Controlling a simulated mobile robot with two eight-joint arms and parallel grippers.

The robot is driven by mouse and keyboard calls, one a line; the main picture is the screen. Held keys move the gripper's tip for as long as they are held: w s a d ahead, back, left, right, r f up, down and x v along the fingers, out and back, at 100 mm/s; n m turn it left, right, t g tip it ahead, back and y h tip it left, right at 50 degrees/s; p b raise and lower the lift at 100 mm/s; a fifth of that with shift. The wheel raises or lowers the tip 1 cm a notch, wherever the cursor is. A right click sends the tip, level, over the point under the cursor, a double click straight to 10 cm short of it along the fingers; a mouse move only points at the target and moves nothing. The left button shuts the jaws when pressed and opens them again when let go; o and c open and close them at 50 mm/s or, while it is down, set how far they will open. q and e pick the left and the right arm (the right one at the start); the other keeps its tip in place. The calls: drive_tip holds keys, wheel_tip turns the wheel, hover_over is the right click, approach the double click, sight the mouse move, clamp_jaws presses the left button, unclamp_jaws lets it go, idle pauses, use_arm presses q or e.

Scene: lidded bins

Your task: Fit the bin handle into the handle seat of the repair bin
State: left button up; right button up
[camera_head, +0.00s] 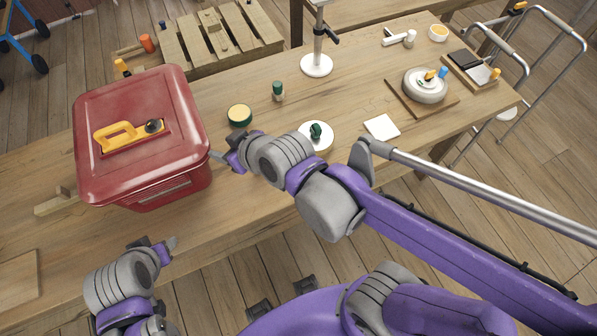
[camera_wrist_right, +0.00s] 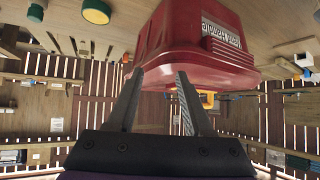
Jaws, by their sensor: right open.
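The red lidded repair bin (camera_head: 140,178) stands on the workbench at the left; it also shows upside down in the right wrist view (camera_wrist_right: 200,50). The yellow bin handle (camera_head: 115,136) lies on top of the lid, over the dark handle seat (camera_head: 150,142). A black knob shows at its right end. I cannot tell whether it is seated. A bit of yellow shows beyond the lid in the wrist view (camera_wrist_right: 207,98). My right gripper (camera_head: 222,160) is open and empty beside the bin's right side. My left gripper (camera_head: 160,244) is low in front of the bench; its opening is unclear.
On the bench right of the bin are a yellow-topped green tin (camera_head: 240,115), a small green bottle (camera_head: 278,92), a white disc with a green item (camera_head: 325,138), and a white square (camera_head: 382,127). A metal stand (camera_head: 317,64) is behind. Wooden blocks (camera_head: 58,203) lie at the bin's left.

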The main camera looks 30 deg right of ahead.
drive_tip(key=s+d+f+m+g+h, duration=0.3)
drive_tip(key=s+d+f, duration=0.5)
drive_tip(key=s+d, duration=0.3)
drive_tip(key=d+m+h, duration=0.1)
drive_tip(key=d, duration=0.2)
drive_tip(key=shift+s+f+g, duration=0.15)
drive_tip(key=shift+f+g, duration=0.05)
drive_tip(key=shift+g, duration=0.2)
